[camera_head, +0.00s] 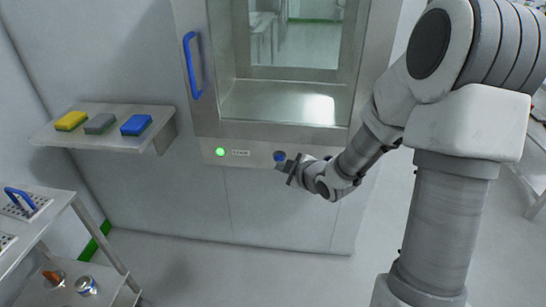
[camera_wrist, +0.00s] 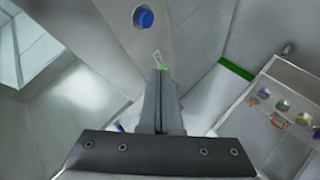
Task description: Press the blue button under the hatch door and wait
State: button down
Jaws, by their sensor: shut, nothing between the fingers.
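The blue button (camera_head: 279,156) is round and sits on the metal strip under the hatch door (camera_head: 220,70), toward its right end. It also shows in the wrist view (camera_wrist: 143,18), beyond my fingertips and near the top edge. My gripper (camera_head: 284,167) is shut and empty, close by the button at its lower right in the head view. In the wrist view the fingertips (camera_wrist: 161,72) appear below the button with a gap in the picture; I cannot tell the depth between them. A green lamp (camera_head: 220,152) is lit on the same strip, left of a small label (camera_head: 241,153).
The hatch door has a blue handle (camera_head: 192,65) at its left. A wall shelf (camera_head: 95,136) at left bears yellow, grey and blue sponges. A rack (camera_head: 70,205) with small items stands at lower left. The floor (camera_head: 215,275) before the hatch is clear.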

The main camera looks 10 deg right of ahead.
aim_at(279, 158)
notch_tip(279, 158, down, 8)
jog(key=a+n+t+y+b, duration=0.1)
jog(key=t+y+b, duration=0.2)
jog(key=y+b, duration=0.1)
jog(key=shift+w+f+n+t+b, duration=0.15)
jog(key=shift+n+t+b, duration=0.15)
jog(key=shift+n+b, duration=0.15)
jog(key=w+d, duration=0.2)
jog(key=w, duration=0.6)
jog(key=shift+w+d, duration=0.2)
jog(key=shift+d, duration=0.15)
jog(key=shift+w, duration=0.15)
dwell(1.6)
jog(key=shift+w+d+b, duration=0.15)
jog(key=shift+w+b, duration=0.1)
jog(key=shift+b, duration=0.15)
